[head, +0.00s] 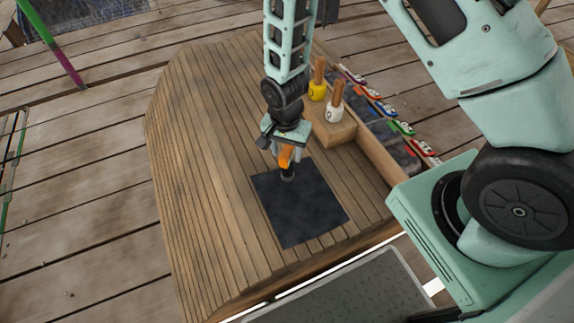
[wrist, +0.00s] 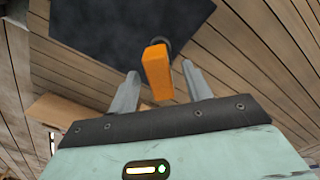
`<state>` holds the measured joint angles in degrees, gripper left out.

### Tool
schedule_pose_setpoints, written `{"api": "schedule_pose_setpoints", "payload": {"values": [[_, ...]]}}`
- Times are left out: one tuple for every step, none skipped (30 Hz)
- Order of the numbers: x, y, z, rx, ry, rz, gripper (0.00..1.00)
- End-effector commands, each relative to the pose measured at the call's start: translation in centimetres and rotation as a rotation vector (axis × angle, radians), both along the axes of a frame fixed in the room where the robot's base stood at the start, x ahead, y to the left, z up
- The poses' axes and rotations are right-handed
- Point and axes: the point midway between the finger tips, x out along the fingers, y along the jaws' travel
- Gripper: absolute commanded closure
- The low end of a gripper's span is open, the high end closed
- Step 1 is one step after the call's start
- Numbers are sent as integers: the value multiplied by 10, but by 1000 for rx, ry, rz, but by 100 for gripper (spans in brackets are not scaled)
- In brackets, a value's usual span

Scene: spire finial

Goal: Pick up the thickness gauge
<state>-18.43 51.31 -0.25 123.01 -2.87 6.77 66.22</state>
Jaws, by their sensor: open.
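The thickness gauge, seemingly the orange-handled tool (head: 286,157), stands on the dark mat (head: 310,215) near its upper edge, with a dark round end at the mat. In the wrist view its orange body (wrist: 157,72) rises between the two grey fingers. My gripper (head: 284,153) is directly over it in the head view. In the wrist view my gripper (wrist: 161,82) is open, with one finger on each side of the orange body. The lower part of the tool is partly hidden.
A wooden block (head: 334,130) right of my gripper holds a yellow pot (head: 317,91) and a white pot (head: 335,114) with wooden handles. Several small coloured items (head: 400,127) line the right edge. The slatted wooden surface (head: 205,170) left of the mat is clear.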

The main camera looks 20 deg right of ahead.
Motion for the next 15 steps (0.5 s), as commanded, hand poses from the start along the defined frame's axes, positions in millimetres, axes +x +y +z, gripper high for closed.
{"api": "schedule_pose_setpoints", "payload": {"values": [[0,0,-8,0,1,0,51],[0,0,-10,0,1,0,51],[0,0,-11,0,0,0,51],[0,0,-11,0,0,0,51],[0,0,-11,0,0,0,51],[0,0,-10,1,-1,0,51],[0,0,-10,1,-1,0,51],[0,0,-10,0,0,0,51],[0,0,-10,0,0,0,54],[0,0,-10,0,0,0,62],[0,0,-10,0,0,0,70],[0,0,-10,0,0,0,82],[0,0,-10,0,0,0,90],[0,0,-10,0,0,0,98],[0,0,-10,0,0,0,100]]}}
